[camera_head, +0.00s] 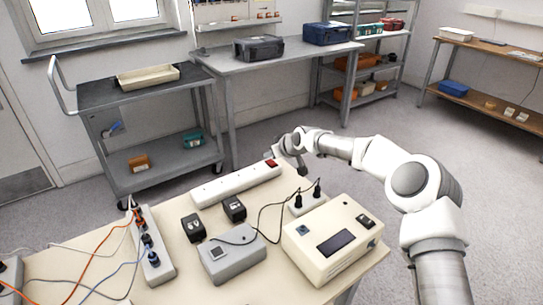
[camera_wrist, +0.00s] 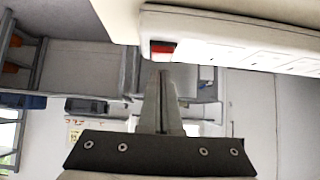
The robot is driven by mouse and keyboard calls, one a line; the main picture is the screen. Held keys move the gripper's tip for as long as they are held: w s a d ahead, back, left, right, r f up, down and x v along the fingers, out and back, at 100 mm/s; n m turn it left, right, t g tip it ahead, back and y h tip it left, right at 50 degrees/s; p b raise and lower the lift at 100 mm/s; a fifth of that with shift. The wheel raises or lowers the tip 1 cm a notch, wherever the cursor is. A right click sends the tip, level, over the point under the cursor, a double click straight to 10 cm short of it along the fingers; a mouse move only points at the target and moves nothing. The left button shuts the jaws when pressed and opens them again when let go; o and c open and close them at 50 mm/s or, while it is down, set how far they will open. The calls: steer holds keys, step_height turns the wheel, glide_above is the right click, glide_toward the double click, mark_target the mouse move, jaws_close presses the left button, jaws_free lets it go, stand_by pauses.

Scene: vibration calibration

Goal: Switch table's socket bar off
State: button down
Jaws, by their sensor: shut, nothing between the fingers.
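A long white socket bar (camera_head: 237,184) lies along the far edge of the beige table (camera_head: 185,275) in the head view. Its red switch (camera_head: 271,164) is at the right end. The bar also shows across the top of the wrist view (camera_wrist: 240,38), with the red switch (camera_wrist: 162,47) at its near left end. My gripper (camera_head: 275,153) is beside that end of the bar in the head view. In the wrist view, its fingers (camera_wrist: 161,76) are together and empty, with tips just below the switch. I cannot tell whether they touch it. The switch's tilt is unclear.
A second socket strip (camera_head: 158,267) with plugs and cables lies at the left. Two black adapters (camera_head: 193,228), a grey box (camera_head: 232,262), a cream device (camera_head: 332,240) and a small socket block (camera_head: 307,203) stand on the table. A grey cart (camera_head: 150,135) stands behind.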

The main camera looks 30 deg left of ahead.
steer(key=p+v, duration=0.3)
steer(key=v, duration=1.4)
steer(key=shift+s, duration=0.15)
steer(key=shift+d+r, duration=0.1)
steer(key=shift+r, duration=0.05)
